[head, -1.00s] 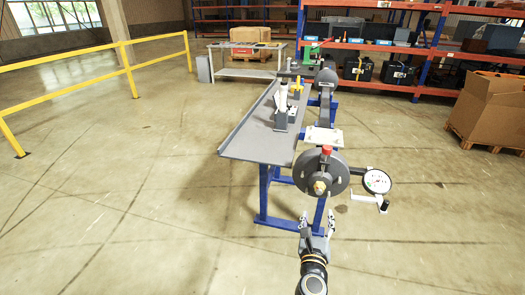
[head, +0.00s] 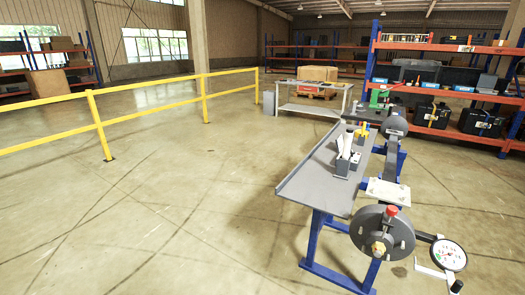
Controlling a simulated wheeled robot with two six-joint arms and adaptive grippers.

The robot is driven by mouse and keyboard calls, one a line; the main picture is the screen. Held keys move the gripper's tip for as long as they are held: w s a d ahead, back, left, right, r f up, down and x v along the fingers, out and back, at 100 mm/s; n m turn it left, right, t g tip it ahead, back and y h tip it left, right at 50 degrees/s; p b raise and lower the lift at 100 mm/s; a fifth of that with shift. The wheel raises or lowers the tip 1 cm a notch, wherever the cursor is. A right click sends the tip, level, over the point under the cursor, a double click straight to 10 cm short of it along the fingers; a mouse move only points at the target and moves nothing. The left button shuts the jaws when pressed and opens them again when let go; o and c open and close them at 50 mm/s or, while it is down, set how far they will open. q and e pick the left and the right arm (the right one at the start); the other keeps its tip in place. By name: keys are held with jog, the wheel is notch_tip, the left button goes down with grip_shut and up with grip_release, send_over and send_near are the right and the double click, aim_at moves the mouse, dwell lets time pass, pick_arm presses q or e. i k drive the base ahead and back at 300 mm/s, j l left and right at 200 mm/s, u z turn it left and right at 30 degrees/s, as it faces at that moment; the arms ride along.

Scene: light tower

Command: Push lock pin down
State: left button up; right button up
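A red-topped pin (head: 391,210) stands at the upper edge of a dark grey round disc (head: 405,236) at the near end of the workbench. It may be the lock pin; it is too small to tell how far down it sits. A brass-coloured nut (head: 378,248) is at the disc's middle. A white round dial (head: 449,254) is mounted on an arm to the right of the disc. Neither of my grippers shows in the head view.
The grey bench top (head: 318,180) on blue legs holds a white and grey fixture (head: 345,160). A light plate (head: 388,192) lies behind the disc. A yellow railing (head: 150,112) stands left. The floor left of the bench is clear; shelves (head: 445,90) stand behind.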

aim_at(392, 211)
jog(key=z, duration=1.05)
